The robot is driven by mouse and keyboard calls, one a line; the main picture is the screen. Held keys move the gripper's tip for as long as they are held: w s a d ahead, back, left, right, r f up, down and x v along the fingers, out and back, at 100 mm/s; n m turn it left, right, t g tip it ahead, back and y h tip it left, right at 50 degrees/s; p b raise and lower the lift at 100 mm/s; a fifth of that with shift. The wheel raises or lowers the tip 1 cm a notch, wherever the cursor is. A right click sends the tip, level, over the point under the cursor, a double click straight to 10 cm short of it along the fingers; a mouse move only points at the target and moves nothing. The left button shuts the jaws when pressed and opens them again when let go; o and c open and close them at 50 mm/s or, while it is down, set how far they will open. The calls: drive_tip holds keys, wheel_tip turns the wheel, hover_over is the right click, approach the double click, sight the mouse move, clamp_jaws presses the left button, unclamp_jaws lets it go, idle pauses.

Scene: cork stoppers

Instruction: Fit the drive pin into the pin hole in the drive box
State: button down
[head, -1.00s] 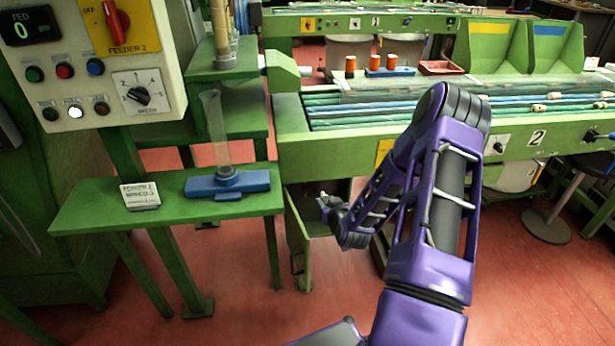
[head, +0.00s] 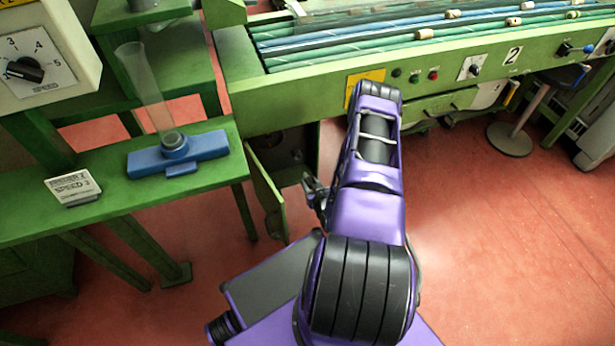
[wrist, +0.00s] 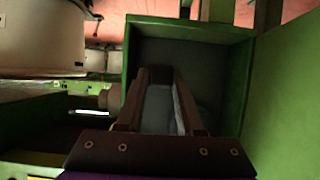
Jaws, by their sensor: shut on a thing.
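My gripper (wrist: 162,100) is shut on a pale grey piece (wrist: 158,112), apparently the drive pin, lying lengthwise between its dark fingers. In the wrist view the fingers point into an open green box (wrist: 190,24), apparently the drive box, with a dark interior. The pin hole cannot be made out in that shadow, and I cannot tell whether the pin touches anything. In the head view my gripper (head: 316,192) is small and partly hidden by my arm, by the open green door (head: 266,188) under the bench.
A green table (head: 50,213) at the left holds a blue base (head: 147,163) with a clear tube and a small white box (head: 73,188). The green bench front (head: 300,103) runs above the opening.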

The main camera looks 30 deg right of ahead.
drive_tip(key=w+d+b, duration=0.1)
drive_tip(key=w, duration=0.5)
drive_tip(key=shift+w+d, duration=0.15)
drive_tip(key=shift+d, duration=0.15)
drive_tip(key=shift+w+d, duration=0.2)
drive_tip(key=shift+w, duration=0.55)
drive_tip(key=shift+w+d, duration=0.2)
drive_tip(key=shift+w, duration=0.5)
idle(2.5)
